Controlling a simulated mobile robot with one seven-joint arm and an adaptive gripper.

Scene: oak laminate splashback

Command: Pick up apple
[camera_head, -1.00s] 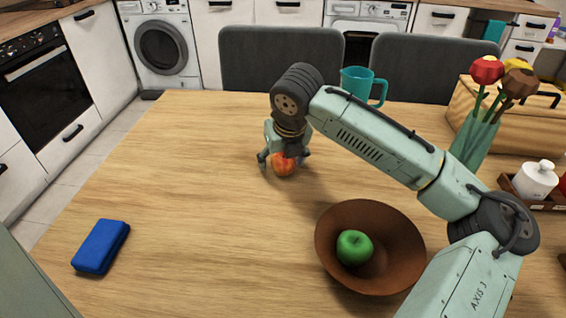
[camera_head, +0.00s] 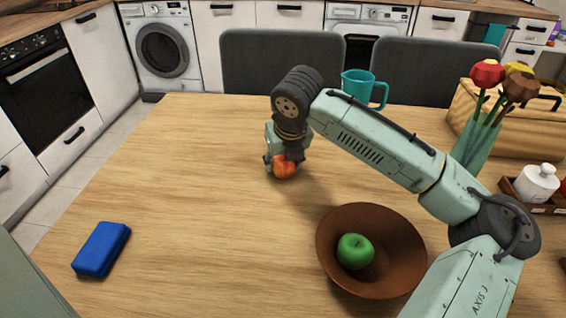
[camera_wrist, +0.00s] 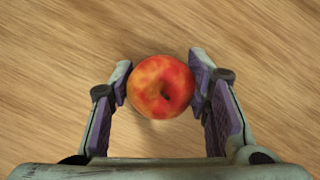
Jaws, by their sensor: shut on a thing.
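A red and yellow apple (camera_head: 285,168) is at the table's middle, under my gripper (camera_head: 284,164). In the wrist view the apple (camera_wrist: 161,87) sits between the two purple-padded fingers of my gripper (camera_wrist: 160,88), which are shut on it from both sides. The apple is on or very close to the table top; I cannot tell if there is a gap beneath it. A green apple (camera_head: 354,251) lies in a brown bowl (camera_head: 400,235) to the right and nearer.
A blue box-shaped item (camera_head: 101,249) lies at the table's left. A teal jug (camera_head: 361,87), a vase of flowers (camera_head: 476,143), a bread box (camera_head: 520,128) and a white pot (camera_head: 537,182) stand at the back and right. The wooden table (camera_head: 190,200) is clear at centre-left.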

